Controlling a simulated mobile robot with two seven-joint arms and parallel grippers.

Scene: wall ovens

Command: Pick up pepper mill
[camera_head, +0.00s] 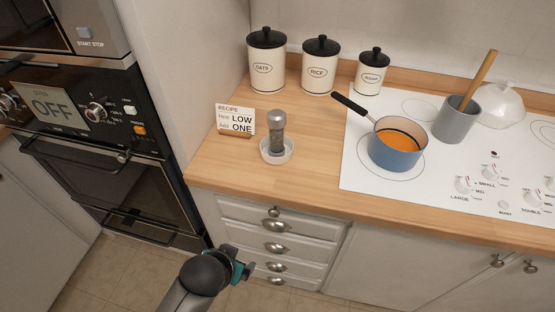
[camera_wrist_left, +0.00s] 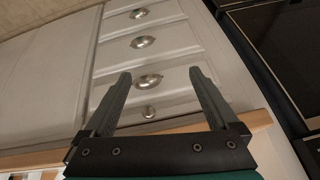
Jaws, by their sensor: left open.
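The pepper mill (camera_head: 277,131) is a grey, see-through grinder standing upright in a small white dish (camera_head: 277,156) on the wooden counter. It stands right beside the recipe card (camera_head: 236,118). My left gripper (camera_head: 246,268) is low in front of the drawers, below the counter edge and well short of the mill. In the left wrist view its two fingers (camera_wrist_left: 158,82) are spread apart with nothing between them, facing the drawer fronts. The mill does not show in the left wrist view. My right gripper is in neither view.
Canisters (camera_head: 266,62) line the back wall. A blue pot (camera_head: 396,150) of orange liquid sits on the white cooktop (camera_head: 352,170), its handle reaching left over the counter. A grey utensil pot (camera_head: 456,122) stands behind. Wall ovens (camera_head: 90,120) stand left. Drawers (camera_head: 275,225) have protruding handles.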

